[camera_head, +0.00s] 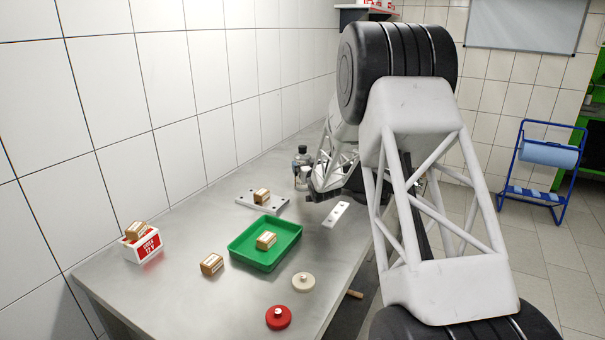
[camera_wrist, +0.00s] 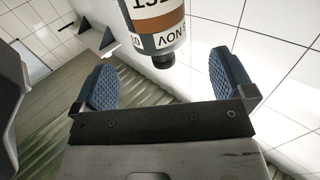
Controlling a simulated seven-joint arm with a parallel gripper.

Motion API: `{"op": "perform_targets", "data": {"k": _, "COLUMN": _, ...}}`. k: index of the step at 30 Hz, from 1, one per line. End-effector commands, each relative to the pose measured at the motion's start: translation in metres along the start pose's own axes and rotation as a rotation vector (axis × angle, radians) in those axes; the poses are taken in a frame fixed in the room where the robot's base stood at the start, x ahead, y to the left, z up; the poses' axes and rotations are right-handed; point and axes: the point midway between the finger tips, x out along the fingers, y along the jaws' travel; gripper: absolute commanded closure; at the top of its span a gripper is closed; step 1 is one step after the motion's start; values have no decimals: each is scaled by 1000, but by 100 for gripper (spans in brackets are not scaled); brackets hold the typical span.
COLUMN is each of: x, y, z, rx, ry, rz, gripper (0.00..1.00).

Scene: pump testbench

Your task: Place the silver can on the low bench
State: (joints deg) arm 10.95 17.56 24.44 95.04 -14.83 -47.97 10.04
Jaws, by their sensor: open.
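A grey bottle-like container with a dark top (camera_head: 302,157) stands at the far end of the steel table (camera_head: 190,270). In the wrist view the container (camera_wrist: 155,25) shows upside down, with a brown and white label and a black cap, ahead of my fingers and partly out of frame. My gripper (camera_wrist: 162,90) is open, with its two blue ridged pads apart and nothing touching them. In the head view my gripper (camera_head: 312,194) is dark and close beside the container, partly hidden by my arm. I cannot tell which thing is the silver can or the low bench.
A green tray (camera_head: 240,258) holds a small carton. A white strip (camera_head: 336,214), a cream disc (camera_head: 303,282) and a red disc (camera_head: 278,317) lie nearby. A wall borders the left.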

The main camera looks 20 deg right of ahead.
Motion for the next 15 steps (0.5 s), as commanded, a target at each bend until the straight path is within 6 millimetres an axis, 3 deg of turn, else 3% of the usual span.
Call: {"op": "perform_targets", "data": {"k": 15, "x": 8, "y": 0, "z": 0, "rx": 0, "ry": 1, "rz": -1, "gripper": 0}}
